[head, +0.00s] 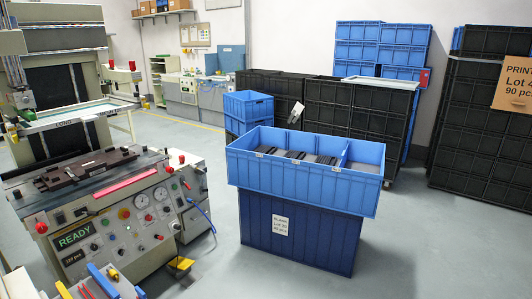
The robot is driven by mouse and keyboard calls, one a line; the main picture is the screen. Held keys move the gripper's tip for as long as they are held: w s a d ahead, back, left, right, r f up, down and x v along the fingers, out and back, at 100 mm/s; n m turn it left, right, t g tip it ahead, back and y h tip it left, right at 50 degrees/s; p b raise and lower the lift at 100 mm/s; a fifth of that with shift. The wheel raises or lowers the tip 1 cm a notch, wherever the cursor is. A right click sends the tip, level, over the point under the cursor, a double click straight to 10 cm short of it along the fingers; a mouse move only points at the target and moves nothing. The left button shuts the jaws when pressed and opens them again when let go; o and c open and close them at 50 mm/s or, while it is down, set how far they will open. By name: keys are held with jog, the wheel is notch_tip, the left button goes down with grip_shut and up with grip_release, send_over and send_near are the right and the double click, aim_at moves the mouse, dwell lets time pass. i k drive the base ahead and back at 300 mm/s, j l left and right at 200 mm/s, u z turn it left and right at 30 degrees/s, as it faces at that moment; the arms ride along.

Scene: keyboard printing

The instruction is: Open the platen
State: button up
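The printing machine (140,215) stands at the left, with a sloped front panel of dials, knobs and a green READY display (74,237). A dark, block-like fixture (75,172) lies on its bed. Behind and above the bed is a light-rimmed frame (75,117) with lettering on its front edge; it appears raised clear of the bed. I cannot tell for certain which part is the platen. A red bar (125,184) runs along the bed's front edge. I cannot make out my gripper in this view.
A blue divided crate (300,190) holding several dark items sits on a dark blue crate (298,240), right of the machine. A yellow pedal (181,263) is on the floor between them. Black and blue crates stack behind. Floor at the front right is clear.

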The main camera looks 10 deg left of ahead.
aim_at(106, 174)
jog(key=i+j+u, duration=0.1)
jog(key=u, duration=0.35)
jog(key=i+u, duration=0.2)
jog(key=u, duration=0.25)
jog(key=i+u, duration=0.2)
jog(key=u, duration=0.25)
jog(key=i+j+u, duration=0.4)
jog(key=i+l, duration=0.15)
jog(key=l, duration=0.25)
jog(key=i+l, duration=0.1)
jog(key=l, duration=0.35)
jog(key=i+l, duration=0.15)
jog(key=l, duration=0.25)
jog(key=i+l, duration=0.15)
jog(key=i, duration=0.3)
jog(key=i+l, duration=0.2)
jog(key=i, duration=0.25)
jog(key=i+j, duration=0.1)
jog(key=i, duration=0.2)
jog(key=i+j, duration=0.15)
jog(key=i, duration=0.15)
